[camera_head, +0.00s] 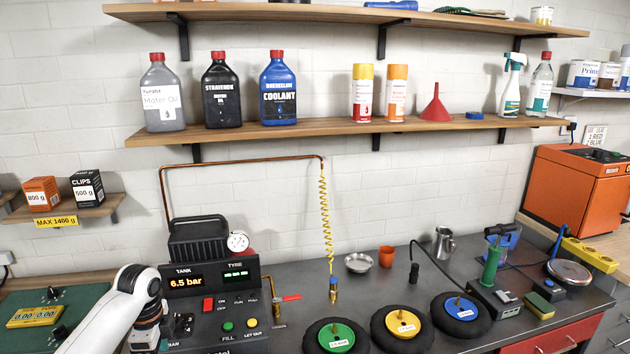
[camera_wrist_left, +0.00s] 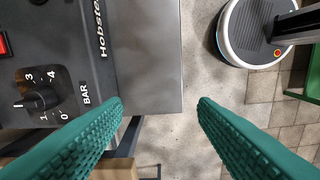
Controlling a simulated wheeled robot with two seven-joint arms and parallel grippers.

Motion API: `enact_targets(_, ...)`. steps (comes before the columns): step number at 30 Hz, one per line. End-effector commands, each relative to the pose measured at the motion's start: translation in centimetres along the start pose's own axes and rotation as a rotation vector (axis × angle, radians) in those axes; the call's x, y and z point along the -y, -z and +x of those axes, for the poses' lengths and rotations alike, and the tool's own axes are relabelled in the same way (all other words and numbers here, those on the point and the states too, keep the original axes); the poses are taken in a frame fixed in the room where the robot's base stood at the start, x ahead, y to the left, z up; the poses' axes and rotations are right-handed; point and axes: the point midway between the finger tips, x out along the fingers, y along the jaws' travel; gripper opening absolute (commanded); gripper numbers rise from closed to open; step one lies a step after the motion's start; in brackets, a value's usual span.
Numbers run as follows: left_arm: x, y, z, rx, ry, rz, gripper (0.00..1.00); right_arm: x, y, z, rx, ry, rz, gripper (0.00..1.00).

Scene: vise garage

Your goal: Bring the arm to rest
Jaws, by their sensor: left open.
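My left arm (camera_head: 122,312) comes in from the bottom left in the head view, in front of the compressor panel; its gripper is below the picture there. In the left wrist view my left gripper (camera_wrist_left: 160,105) shows two green ribbed fingers wide apart with nothing between them. My right gripper is not in either view.
The compressor (camera_head: 215,285) reads 6.5 bar. Wheels with green (camera_head: 335,335), yellow (camera_head: 402,327) and blue (camera_head: 461,308) hubs lie on the grey bench (camera_head: 390,285). A coiled yellow hose (camera_head: 326,215) hangs above. Shelves with bottles (camera_head: 221,95) line the wall.

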Motion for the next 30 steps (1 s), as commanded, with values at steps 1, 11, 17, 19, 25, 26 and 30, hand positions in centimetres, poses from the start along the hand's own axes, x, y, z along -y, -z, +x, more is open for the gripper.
enact_targets(1,0.9,-0.9,1.2,0.0,0.0,-0.007,0.53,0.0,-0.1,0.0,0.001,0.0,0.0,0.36)
enact_targets(11,9.7,-7.4,8.7,0.044,-0.045,-0.178,0.53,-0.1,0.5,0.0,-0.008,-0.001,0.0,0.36)
enact_targets(17,19.8,-10.8,11.5,0.143,-0.092,-0.475,0.53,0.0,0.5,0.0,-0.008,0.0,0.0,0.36)
enact_targets(19,22.7,-11.1,11.5,0.173,-0.106,-0.591,0.53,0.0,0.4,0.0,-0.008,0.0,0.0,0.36)
enact_targets(25,28.1,-10.5,10.4,0.222,-0.134,-0.845,0.53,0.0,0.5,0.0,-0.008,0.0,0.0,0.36)
enact_targets(26,28.7,-10.4,10.2,0.226,-0.137,-0.875,0.53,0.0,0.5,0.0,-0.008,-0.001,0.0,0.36)
enact_targets(30,31.1,-9.6,9.2,0.242,-0.154,-1.007,0.53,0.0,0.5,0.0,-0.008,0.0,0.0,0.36)
